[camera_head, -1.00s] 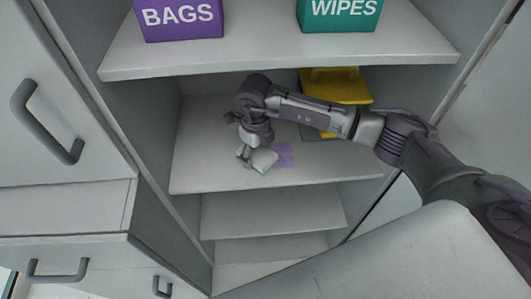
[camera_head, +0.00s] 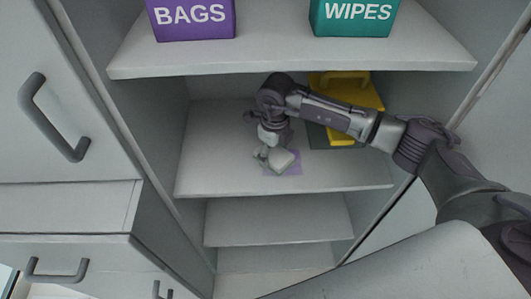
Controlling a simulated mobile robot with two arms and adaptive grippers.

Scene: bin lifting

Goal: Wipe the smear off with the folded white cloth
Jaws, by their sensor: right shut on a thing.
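My right gripper (camera_head: 267,156) is shut on the folded white cloth (camera_head: 282,160) at the middle shelf (camera_head: 220,165) of the open cabinet. The purple smear (camera_head: 292,168) lies on this shelf. The cloth is over the smear and hides much of it; a purple edge shows around the cloth at the right and below. I cannot tell for sure whether the cloth presses on the shelf. My left gripper is not in view.
A yellow object (camera_head: 342,92) with a handle stands on a dark base behind my right forearm. A purple BAGS box (camera_head: 192,18) and a teal WIPES box (camera_head: 353,14) stand on the upper shelf (camera_head: 290,60). The shelf's left part is clear.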

